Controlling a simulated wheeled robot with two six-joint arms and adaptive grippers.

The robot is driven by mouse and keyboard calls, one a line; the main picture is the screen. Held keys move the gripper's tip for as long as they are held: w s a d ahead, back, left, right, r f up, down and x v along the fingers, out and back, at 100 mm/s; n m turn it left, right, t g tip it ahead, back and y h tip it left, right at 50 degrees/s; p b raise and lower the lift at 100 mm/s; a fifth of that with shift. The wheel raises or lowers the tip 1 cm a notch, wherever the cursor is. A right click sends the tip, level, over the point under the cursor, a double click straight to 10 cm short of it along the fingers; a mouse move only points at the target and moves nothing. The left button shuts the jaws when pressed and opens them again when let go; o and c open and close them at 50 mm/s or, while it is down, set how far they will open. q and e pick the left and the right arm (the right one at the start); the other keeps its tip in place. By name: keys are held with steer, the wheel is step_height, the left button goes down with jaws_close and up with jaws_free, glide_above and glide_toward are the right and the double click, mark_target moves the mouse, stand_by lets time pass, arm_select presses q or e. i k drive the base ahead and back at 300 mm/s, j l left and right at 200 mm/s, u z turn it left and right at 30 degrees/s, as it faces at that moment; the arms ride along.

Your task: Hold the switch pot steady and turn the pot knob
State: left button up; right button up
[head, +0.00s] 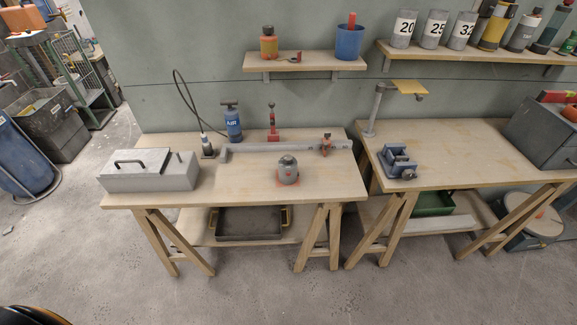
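Neither of my grippers shows in the head view, and nothing touches the pot.
The left workbench (240,187) also holds a grey lidded box (150,172), a long grey bar (285,147), a blue bottle (232,123) and a red tool (272,124). A vise (398,163) sits on the right bench.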

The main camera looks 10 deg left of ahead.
mark_target(287, 157)
steer(key=j+z, duration=0.15)
steer(key=j, duration=0.3)
steer(key=k+j+z, duration=0.15)
steer(key=j, duration=0.3)
steer(key=k+j+z, duration=0.15)
steer(key=j, duration=0.25)
steer(key=k+j+z, duration=0.1)
steer(key=j, duration=0.35)
steer(key=k+j+z, duration=0.15)
steer(key=j, duration=0.25)
